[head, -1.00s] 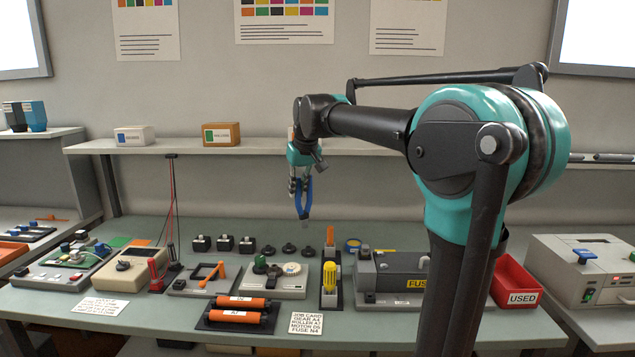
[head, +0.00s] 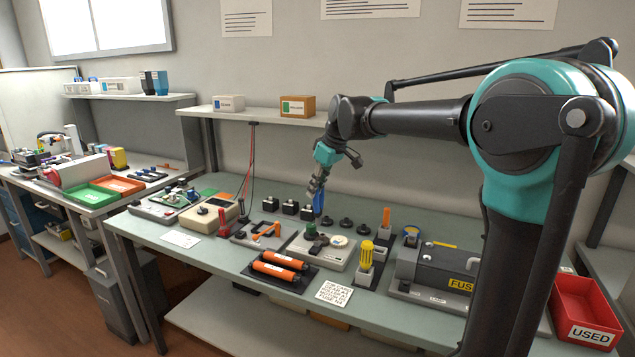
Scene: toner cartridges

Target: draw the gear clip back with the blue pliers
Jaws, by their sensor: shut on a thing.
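My gripper (head: 316,186) is shut on the blue pliers (head: 319,201), which hang downward from it. The lower end of the pliers is in line with the back of the grey gear block (head: 310,256), close to its green knob (head: 311,230). I cannot tell whether the pliers touch it or are above or behind it. The block also bears a pale round gear (head: 339,241) and a dark part (head: 315,248). The gear clip is too small to make out.
A yellow-handled tool (head: 366,250) stands right of the block, with the dark fuser unit (head: 438,268) beyond. Orange rollers (head: 277,267) lie in front. Several black parts (head: 289,207) line the back. A red USED bin (head: 585,308) is at right.

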